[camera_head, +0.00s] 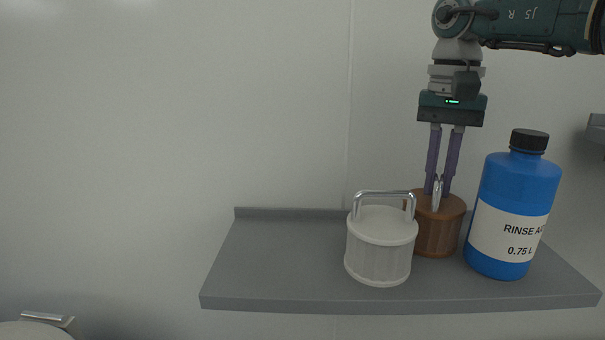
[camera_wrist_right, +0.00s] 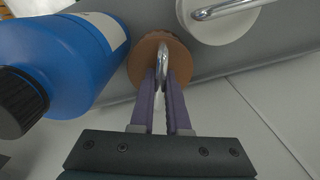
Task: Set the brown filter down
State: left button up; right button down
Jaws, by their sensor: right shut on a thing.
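The brown filter (camera_head: 437,235) is a short ribbed cylinder with a metal handle on top. It stands upright at shelf level, between a white filter and a blue bottle; whether its base touches the shelf is hard to tell. My right gripper (camera_head: 438,190) comes down from above and is shut on the filter's handle. In the right wrist view the purple fingers (camera_wrist_right: 163,82) close on the metal handle, with the brown top (camera_wrist_right: 143,62) behind. The filter's lower left is partly hidden by the white filter in the head view. My left gripper is not in view.
The white filter (camera_head: 380,248) with a metal handle stands just left of the brown one. The blue rinse bottle (camera_head: 515,205) with a black cap stands close on the right. The grey shelf (camera_head: 270,270) is clear at its left. A white object (camera_head: 35,330) shows at lower left.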

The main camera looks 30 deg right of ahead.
jog(key=shift+f, duration=0.15)
jog(key=c, duration=0.9)
grip_release()
